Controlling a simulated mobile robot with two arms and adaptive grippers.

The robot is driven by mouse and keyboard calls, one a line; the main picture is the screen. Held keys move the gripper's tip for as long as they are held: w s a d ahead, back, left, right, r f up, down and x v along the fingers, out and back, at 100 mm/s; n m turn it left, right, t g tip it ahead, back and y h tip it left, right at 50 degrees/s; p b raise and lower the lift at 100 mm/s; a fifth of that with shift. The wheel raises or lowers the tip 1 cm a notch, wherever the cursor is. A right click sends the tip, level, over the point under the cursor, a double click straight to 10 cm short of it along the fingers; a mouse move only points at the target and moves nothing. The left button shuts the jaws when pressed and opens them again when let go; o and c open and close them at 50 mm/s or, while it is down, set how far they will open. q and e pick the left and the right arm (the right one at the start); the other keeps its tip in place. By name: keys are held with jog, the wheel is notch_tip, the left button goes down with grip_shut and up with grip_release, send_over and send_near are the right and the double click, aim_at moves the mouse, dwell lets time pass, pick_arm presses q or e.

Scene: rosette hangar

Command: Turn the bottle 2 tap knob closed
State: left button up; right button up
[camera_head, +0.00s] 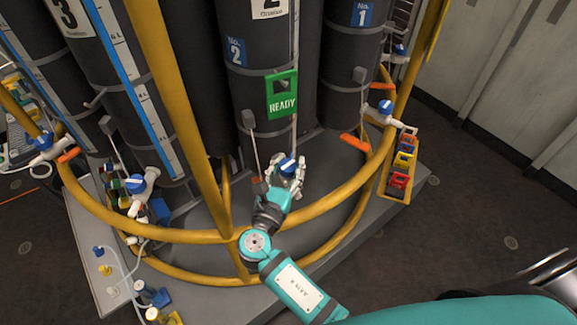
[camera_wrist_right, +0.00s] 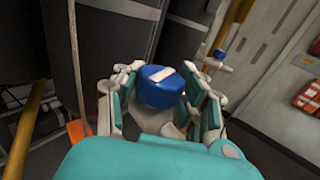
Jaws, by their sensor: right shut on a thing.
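The bottle 2 tap knob (camera_head: 288,164) is blue with a white stripe on top, low in front of the dark bottle 2 (camera_head: 255,110). The knob also shows in the right wrist view (camera_wrist_right: 163,88), with the stripe running diagonally. My right gripper (camera_head: 287,174) is shut on the knob, with fingers on both sides in the right wrist view (camera_wrist_right: 161,98). The tap body below the knob is mostly hidden by my fingers. A green READY tag (camera_head: 282,95) is on bottle 2 above the tap. My left gripper is not in view.
A yellow curved rail (camera_head: 335,196) runs in front of the bottles, and my right arm reaches over it. A yellow post (camera_head: 180,90) stands left of bottle 2. Other blue-knobbed taps are at the right (camera_head: 385,107) and left (camera_head: 135,183). A rack of coloured tags (camera_head: 403,165) hangs at the right.

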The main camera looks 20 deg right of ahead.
jog(key=shift+s+f, duration=0.1)
jog(key=shift+f, duration=0.1)
dwell(0.5)
jog(key=shift+a, duration=0.1)
jog(key=o, duration=1.3)
jog(key=shift+r, duration=0.15)
jog(key=shift+c, duration=0.2)
jog(key=shift+r, duration=0.1)
